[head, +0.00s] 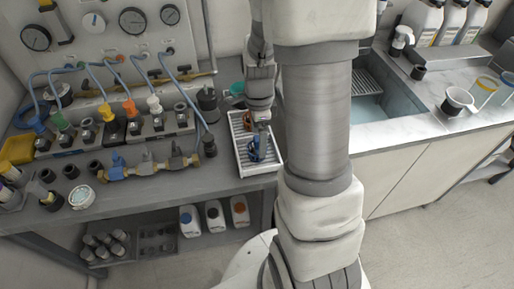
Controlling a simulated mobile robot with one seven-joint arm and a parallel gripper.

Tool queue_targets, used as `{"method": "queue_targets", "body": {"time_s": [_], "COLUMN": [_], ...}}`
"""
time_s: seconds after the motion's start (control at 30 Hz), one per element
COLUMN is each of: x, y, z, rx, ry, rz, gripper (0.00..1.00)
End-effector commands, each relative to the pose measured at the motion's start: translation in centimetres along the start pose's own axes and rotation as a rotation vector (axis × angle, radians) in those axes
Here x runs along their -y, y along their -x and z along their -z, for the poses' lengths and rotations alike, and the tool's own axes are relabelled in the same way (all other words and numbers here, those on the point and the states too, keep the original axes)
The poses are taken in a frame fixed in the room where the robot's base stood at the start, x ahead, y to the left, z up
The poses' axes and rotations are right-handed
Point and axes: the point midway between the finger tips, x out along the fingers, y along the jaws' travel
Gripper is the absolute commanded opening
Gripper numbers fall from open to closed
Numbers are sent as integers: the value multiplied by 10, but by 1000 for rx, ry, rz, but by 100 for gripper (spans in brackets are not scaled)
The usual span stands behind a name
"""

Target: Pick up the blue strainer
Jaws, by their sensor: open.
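A small blue object, probably the blue strainer (252,154), sits in a white ribbed tray (262,168) on the grey bench, left of my arm. My gripper (262,140) points down into the tray, right at the blue object. The gripper is open, and its fingers overlap the blue object in the picture. I cannot tell whether they touch it or stand around it. My gripper hides part of the object and of the tray.
A brass manifold (150,167) and a row of hose-fitted valves (115,128) stand left of the tray. A teal cup (237,88) is behind it. A sink (368,100) and counter lie to the right. Bottles (214,215) stand on the shelf below.

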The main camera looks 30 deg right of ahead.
Motion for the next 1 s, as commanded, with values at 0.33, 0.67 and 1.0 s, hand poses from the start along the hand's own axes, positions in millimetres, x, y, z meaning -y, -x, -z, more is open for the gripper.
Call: {"method": "queue_targets", "body": {"time_s": [0.33, 0.67, 1.0], "x": [0, 1, 1], "y": [-40, -40, -39], "z": [-4, -4, -4], "rx": [0, 0, 0], "ry": [0, 0, 0], "rz": [-1, 0, 0], "gripper": [99, 75, 16]}}
